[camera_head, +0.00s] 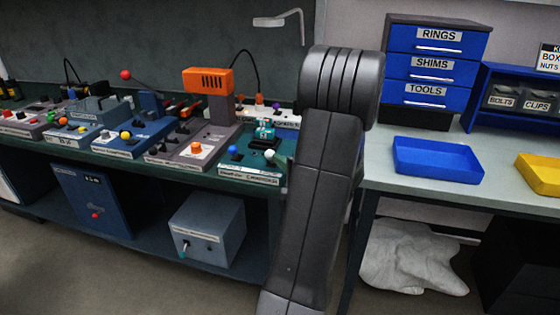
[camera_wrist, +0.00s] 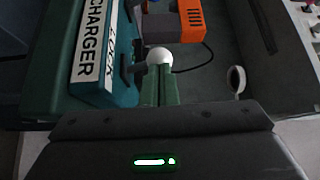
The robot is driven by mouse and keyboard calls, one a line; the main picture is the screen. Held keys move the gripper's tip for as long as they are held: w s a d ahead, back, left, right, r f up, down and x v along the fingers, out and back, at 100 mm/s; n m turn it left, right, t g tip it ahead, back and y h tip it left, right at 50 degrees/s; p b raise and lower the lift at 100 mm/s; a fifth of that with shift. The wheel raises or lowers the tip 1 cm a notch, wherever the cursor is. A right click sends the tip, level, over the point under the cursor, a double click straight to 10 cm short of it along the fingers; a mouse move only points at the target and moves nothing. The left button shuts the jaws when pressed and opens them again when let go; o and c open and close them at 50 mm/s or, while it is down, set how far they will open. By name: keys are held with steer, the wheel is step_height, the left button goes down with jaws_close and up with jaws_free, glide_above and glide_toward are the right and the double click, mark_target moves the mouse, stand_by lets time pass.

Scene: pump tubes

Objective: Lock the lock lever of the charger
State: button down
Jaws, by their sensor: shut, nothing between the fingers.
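The charger (camera_head: 250,172) is a teal station at the right end of the dark bench. In the wrist view its teal body (camera_wrist: 58,70) fills the upper left, with white "CHARGER" and "LOCK" labels. The lock lever (camera_wrist: 159,57) has a white ball knob and a dark rod running left beside the "LOCK" label. A white knob also shows on the charger in the head view (camera_head: 271,155). My gripper (camera_wrist: 160,80) is shut and empty, its greenish fingertips right at the ball. I cannot tell whether they touch it. In the head view my arm hides the gripper.
An orange device (camera_head: 208,82) stands behind the charger, with a black cable; it shows in the wrist view too (camera_wrist: 192,20). A blue-knobbed lever (camera_head: 235,151) is left of the white knob. Other stations crowd the bench leftward. A blue tray (camera_head: 437,172) lies on the right table.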

steer(key=shift+w+d+r+m+g+h+p, duration=0.15)
steer(key=shift+w+r+m+g+p, duration=0.1)
steer(key=shift+r+m+p, duration=0.25)
steer(key=shift+w+a+r+m+g+h+p, duration=0.15)
steer(key=shift+w+r+m+p, duration=0.15)
steer(key=shift+p, duration=0.4)
steer(key=shift+w+d+r+m+g+p, duration=0.3)
steer(key=shift+m+g+p, duration=0.25)
steer(key=shift+p, duration=0.6)
steer(key=shift+w+d+r+m+g+h+p, duration=0.15)
steer(key=shift+w+m+g+h+p, duration=0.4)
steer(key=shift+p, duration=0.7)
steer(key=shift+w+f+m, duration=0.2)
steer(key=shift+f+m, duration=0.05)
steer(key=shift+m, duration=0.05)
steer(key=shift+f, duration=0.15)
steer(key=shift+s+d+r, duration=0.2)
steer(key=w+d+r+v, duration=0.1)
steer(key=r+v, duration=0.1)
steer(key=v, duration=1.1)
steer(key=shift+w+b, duration=0.25)
steer(key=shift+b, duration=0.1)
steer(key=shift+r, duration=0.15)
